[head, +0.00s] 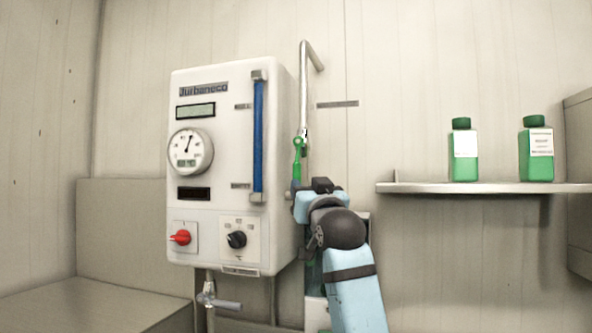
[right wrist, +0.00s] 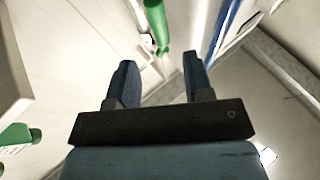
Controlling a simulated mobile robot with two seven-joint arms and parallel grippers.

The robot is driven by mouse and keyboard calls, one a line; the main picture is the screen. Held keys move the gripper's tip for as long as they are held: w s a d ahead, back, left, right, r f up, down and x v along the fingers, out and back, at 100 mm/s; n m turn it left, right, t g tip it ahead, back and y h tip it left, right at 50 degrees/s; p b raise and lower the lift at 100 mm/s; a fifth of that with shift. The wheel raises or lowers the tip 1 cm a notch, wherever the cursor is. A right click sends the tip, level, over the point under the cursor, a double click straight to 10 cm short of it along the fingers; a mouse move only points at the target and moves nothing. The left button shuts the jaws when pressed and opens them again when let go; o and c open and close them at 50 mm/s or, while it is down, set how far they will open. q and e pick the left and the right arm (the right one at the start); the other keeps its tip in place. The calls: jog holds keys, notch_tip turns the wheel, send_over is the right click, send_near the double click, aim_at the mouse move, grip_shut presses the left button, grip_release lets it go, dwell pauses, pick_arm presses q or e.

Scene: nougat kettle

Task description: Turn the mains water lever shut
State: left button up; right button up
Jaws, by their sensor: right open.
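The mains water lever (head: 297,162) is green and stands upright at the right side of the white kettle unit (head: 222,135), below a bent metal pipe (head: 303,88). My right gripper (head: 308,188) is just below and right of the lever, partly hiding its lower end. In the right wrist view the two dark fingers of the right gripper (right wrist: 157,68) are apart with nothing between them. The green lever (right wrist: 156,28) shows beyond the fingertips, its end roughly in line with the gap. I cannot tell whether a finger touches it. My left gripper is out of view.
The unit carries a red knob (head: 181,237), a black knob (head: 236,239), a gauge (head: 190,151) and a blue column (head: 258,135). A tap (head: 210,299) hangs below it. A shelf (head: 420,188) with two green bottles (head: 464,150) is to the right.

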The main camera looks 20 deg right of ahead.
aim_at(298, 176)
jog(key=p+x, duration=0.2)
jog(key=x, duration=0.5)
jog(key=shift+r, duration=0.1)
jog(key=shift+w+r+p, duration=0.2)
jog(key=shift+w+p, duration=0.1)
jog(key=shift+w, duration=0.5)
jog(key=c, duration=0.7)
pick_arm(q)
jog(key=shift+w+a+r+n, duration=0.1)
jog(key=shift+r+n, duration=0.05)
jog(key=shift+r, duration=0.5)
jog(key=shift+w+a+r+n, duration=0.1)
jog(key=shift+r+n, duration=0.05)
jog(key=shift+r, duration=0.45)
pick_arm(e)
grip_shut()
